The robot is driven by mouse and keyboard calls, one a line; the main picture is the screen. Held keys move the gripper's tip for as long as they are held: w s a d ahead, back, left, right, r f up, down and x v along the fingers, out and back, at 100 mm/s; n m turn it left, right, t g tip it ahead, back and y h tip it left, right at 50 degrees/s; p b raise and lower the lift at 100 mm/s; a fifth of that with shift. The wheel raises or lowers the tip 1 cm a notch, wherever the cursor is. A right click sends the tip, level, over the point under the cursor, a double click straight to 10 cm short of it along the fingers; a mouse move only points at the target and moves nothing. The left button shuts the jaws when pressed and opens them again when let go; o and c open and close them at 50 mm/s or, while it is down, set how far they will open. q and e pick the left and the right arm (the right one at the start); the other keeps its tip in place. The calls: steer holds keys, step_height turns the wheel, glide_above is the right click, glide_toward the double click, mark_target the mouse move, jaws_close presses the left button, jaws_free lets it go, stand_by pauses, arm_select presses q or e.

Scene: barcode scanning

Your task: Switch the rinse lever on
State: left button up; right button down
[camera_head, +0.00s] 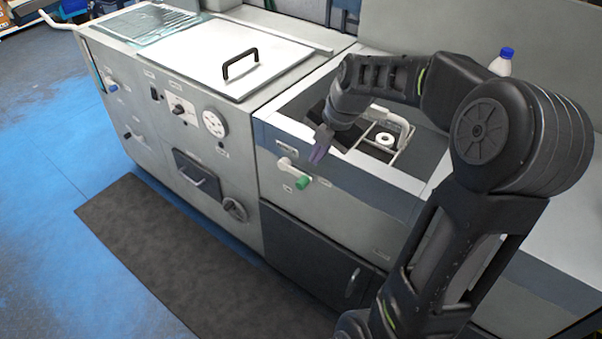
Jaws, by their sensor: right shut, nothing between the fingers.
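The lever I take to be the rinse lever (294,173) is on the front panel of the grey machine, below the sink opening. It has a whitish base at its upper left and a green tip, and it slants down to the right. My right gripper (318,157) is shut and empty. In the picture its fingertips are just above and right of the green tip, pointing down, with a small gap visible. The depth between them is hard to tell. My left gripper is not in view.
A sink opening with a wire rack (402,150) and a white ring-shaped item (385,139) lies behind my right gripper. A white lid with a black handle (240,64) is left of it. A blue-capped bottle (502,63) stands at the back. A dark mat (190,265) lies on the floor.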

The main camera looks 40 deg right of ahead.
mark_target(305, 183)
steer(key=x, duration=0.9)
steer(key=shift+r, duration=0.1)
steer(key=shift+s+f, duration=0.1)
steer(key=shift+f, duration=0.2)
steer(key=shift+f+b, duration=0.15)
steer(key=shift+b, duration=0.3)
steer(key=shift+s+d+f+b, duration=0.1)
steer(key=shift+s+f+b, duration=0.05)
steer(key=shift+f+b, duration=1.15)
steer(key=shift+s+d+f+b, duration=0.1)
steer(key=shift+f+b, duration=0.9)
steer(key=shift+b, duration=0.45)
steer(key=shift+a+r, duration=0.1)
steer(key=shift+r, duration=0.1)
